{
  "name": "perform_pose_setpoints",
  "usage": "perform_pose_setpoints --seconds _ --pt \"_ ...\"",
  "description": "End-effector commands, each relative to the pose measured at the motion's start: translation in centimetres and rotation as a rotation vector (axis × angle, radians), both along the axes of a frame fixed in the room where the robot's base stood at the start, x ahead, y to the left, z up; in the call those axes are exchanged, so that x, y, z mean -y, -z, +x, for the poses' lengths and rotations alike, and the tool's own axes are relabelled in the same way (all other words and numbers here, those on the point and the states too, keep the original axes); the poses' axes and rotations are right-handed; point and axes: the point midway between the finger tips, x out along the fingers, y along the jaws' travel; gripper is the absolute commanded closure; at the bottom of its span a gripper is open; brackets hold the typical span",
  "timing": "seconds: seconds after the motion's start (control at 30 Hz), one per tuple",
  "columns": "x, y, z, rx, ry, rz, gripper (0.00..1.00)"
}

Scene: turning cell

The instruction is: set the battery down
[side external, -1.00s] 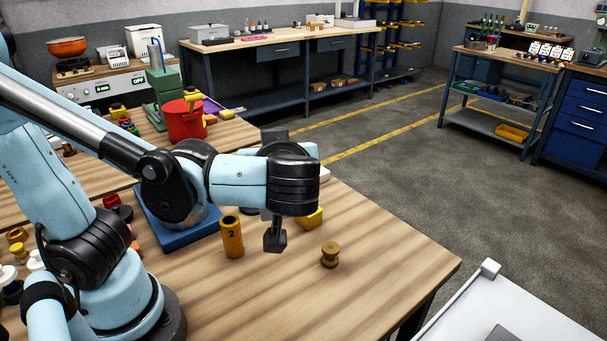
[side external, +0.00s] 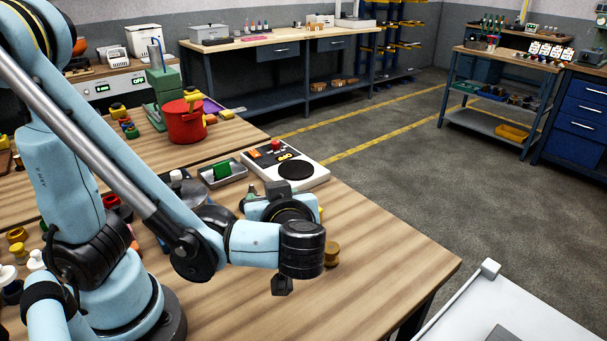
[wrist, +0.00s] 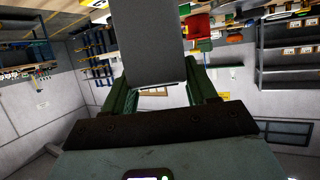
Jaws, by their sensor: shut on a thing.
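In the wrist view my gripper (wrist: 160,72) is shut on a dark grey, flat-sided block, taken as the battery (wrist: 155,38). One finger shows on each side of it. Its far end runs out of the top of the picture, and I see no markings on it. In the side view my wrist is low over the front right part of the wooden table (side external: 390,262).
A brown spool (side external: 332,253) stands just right of my wrist, partly covered. Behind are a white device with a black disc (side external: 292,176), a grey tray (side external: 232,176) and a red pot (side external: 186,122). The table is bare toward its right corner.

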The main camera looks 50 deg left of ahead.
Motion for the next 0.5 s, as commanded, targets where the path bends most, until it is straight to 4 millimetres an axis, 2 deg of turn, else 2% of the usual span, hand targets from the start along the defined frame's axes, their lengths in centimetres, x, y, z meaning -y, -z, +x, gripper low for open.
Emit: perform_pose_setpoints --seconds 0.5 --pt "0.0 4.7 0.0 0.002 0.0 0.001 1.0"
